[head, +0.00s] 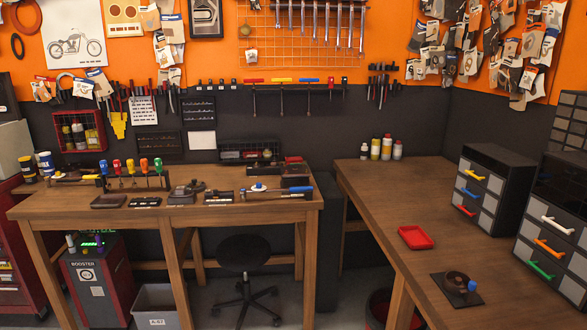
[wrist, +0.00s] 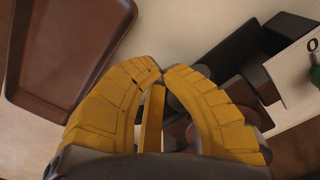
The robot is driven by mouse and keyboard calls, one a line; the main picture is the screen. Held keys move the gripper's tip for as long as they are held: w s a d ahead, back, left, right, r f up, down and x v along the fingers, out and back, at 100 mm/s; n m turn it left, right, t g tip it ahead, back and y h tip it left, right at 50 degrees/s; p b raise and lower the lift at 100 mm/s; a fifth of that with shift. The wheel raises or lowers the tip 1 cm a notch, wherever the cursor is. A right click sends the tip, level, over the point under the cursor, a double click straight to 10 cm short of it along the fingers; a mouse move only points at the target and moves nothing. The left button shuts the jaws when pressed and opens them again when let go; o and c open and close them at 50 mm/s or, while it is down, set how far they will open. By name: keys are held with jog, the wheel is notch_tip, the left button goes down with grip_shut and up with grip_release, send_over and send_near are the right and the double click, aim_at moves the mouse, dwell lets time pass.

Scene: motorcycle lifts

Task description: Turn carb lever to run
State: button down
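In the wrist view, my gripper (wrist: 162,75) has two yellow padded fingers whose tips meet, with a gap behind the tips. A black blocky part (wrist: 215,65) lies just beyond and to the right of the fingers, partly hidden by them. A white plate (wrist: 292,95) with a dark ring mark lies at the right edge, with a bit of green beside it. I cannot make out which part is the carb lever. In the head view, small dark assemblies (head: 185,192) sit on the left bench; no lever is clearly readable. My gripper does not show there.
A brown tray (wrist: 65,55) lies left of the fingers in the wrist view. In the head view, a red tray (head: 415,238) and a black plate with a blue-knobbed part (head: 457,283) are on the right bench. A stool (head: 244,254) stands beneath the left bench.

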jog(key=shift+s+d, duration=0.4)
jog(key=shift+d, duration=0.05)
dwell(1.1)
jog(key=shift+s+a, duration=0.35)
jog(key=shift+s, duration=0.15)
jog(key=shift+s+a, duration=0.1)
jog(key=shift+s, duration=0.2)
jog(key=shift+s, duration=0.2)
dwell(0.4)
jog(key=shift+w+a+b, duration=0.1)
jog(key=shift+a+b, duration=0.2)
jog(key=shift+a, duration=0.05)
jog(key=shift+a, duration=0.1)
notch_tip(320, 180, up, 6)
jog(key=p, duration=0.4)
jog(key=shift+p, duration=0.3)
jog(key=shift+r, duration=0.1)
